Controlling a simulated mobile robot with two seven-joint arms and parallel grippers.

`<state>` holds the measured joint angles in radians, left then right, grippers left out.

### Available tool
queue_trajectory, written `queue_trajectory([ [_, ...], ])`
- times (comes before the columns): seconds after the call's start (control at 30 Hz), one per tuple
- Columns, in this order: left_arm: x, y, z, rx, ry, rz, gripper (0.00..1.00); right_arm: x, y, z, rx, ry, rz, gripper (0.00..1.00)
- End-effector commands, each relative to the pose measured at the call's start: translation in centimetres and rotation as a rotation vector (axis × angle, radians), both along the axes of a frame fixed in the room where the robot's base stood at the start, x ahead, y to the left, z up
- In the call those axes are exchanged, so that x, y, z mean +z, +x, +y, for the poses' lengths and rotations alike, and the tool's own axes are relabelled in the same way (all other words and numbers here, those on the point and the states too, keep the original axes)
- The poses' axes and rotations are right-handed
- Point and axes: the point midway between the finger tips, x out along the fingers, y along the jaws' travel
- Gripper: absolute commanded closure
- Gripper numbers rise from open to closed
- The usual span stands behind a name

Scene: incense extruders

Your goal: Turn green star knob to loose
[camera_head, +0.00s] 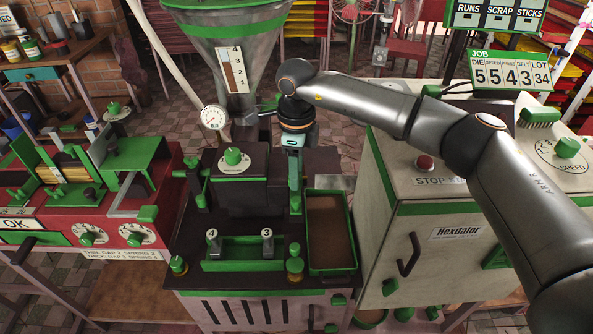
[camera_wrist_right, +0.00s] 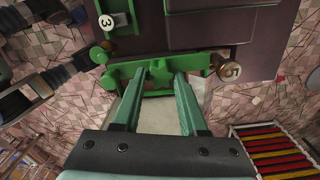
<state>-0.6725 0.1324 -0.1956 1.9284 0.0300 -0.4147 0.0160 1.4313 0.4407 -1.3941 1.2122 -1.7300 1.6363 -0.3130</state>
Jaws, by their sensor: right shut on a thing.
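The green star knob (camera_wrist_right: 167,74) shows in the right wrist view, on a green bracket at the side of the dark extruder block. My right gripper (camera_wrist_right: 170,70) has its two pale green fingers on either side of the knob and is shut on it. In the head view my right gripper (camera_head: 294,172) points down at the right side of the dark extruder block (camera_head: 240,190), just behind the green-rimmed tray. The knob itself is hard to make out there, with the gripper in front of it. My left gripper is not in view.
The green-rimmed tray (camera_head: 331,275) lies right of the block. A white cabinet with a red STOP button (camera_head: 425,163) stands further right, under my right arm. A red machine (camera_head: 75,225) is at the left. A hopper (camera_head: 232,60) rises behind the block.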

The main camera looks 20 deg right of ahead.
Motion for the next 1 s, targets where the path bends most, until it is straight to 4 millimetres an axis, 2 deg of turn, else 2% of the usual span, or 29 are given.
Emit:
queue_trajectory([
  [0.1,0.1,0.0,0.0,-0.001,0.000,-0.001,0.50,0.2,0.2,0.0,-0.002,0.004,-0.007,1.00],
  [0.13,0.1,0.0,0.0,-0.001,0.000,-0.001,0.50,0.2,0.2,0.1,-0.002,0.004,-0.007,0.56],
  [0.37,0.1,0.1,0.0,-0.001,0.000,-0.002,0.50,0.1,0.1,0.0,-0.002,0.003,-0.004,0.30],
  [0.63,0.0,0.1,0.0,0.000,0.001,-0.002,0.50,0.1,0.0,0.0,-0.002,0.001,-0.002,0.28],
  [0.73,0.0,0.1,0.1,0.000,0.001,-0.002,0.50,0.7,0.1,0.0,-0.002,0.001,-0.003,0.28],
  [0.87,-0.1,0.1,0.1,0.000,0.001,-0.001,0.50,2.6,0.1,0.1,-0.001,0.002,-0.005,0.28],
  [1.0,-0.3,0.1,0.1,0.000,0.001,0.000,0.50,5.7,0.1,0.1,-0.001,0.003,-0.007,0.28],
])
